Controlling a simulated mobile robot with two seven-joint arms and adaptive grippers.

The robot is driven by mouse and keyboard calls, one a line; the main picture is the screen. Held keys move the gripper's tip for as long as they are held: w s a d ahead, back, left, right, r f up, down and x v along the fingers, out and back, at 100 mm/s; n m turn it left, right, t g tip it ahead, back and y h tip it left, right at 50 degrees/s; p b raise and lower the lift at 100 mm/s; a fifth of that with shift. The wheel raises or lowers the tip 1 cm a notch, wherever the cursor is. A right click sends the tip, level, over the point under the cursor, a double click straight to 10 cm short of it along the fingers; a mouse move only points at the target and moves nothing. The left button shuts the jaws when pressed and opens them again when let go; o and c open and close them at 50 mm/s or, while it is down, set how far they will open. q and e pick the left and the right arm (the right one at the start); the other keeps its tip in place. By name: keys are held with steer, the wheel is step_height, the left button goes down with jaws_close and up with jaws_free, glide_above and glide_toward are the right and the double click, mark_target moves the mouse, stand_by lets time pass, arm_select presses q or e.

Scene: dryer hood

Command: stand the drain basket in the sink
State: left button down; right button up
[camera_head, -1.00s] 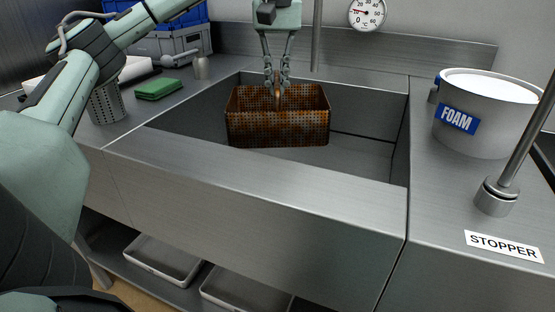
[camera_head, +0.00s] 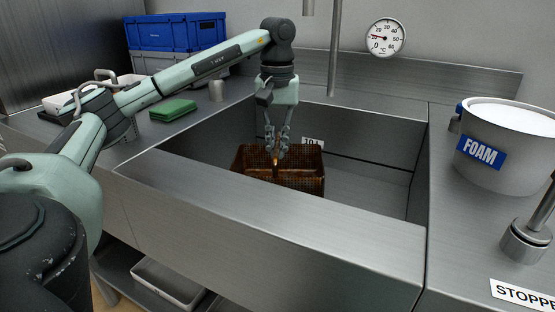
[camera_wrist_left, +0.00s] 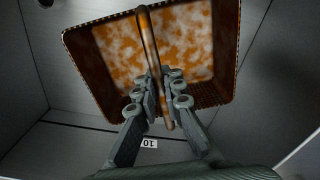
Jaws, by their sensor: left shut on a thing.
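The drain basket (camera_head: 300,178) is a rusty brown perforated box with a handle bar across its top. It is inside the sink (camera_head: 375,190), its lower part hidden behind the sink's front wall. My left gripper (camera_head: 276,155) is shut on the basket's handle from above. In the left wrist view my left gripper (camera_wrist_left: 165,95) has its fingers on either side of the handle bar, and the basket (camera_wrist_left: 215,50) shows an orange and whitish mottled bottom. I cannot tell whether the basket touches the sink floor. My right gripper is not in view.
A FOAM bucket (camera_head: 505,148) and a metal post (camera_head: 527,240) by the STOPPER label (camera_head: 525,294) stand right of the sink. The sink's right part is clear.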

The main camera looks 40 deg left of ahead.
arm_select(q)
steer(key=shift+f, duration=1.4)
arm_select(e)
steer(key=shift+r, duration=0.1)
arm_select(q)
steer(key=shift+f, duration=0.25)
steer(key=shift+f+b, duration=0.3)
steer(key=shift+f, duration=0.05)
steer(key=c, duration=1.6)
jaws_free()
steer(key=shift+c, duration=0.2)
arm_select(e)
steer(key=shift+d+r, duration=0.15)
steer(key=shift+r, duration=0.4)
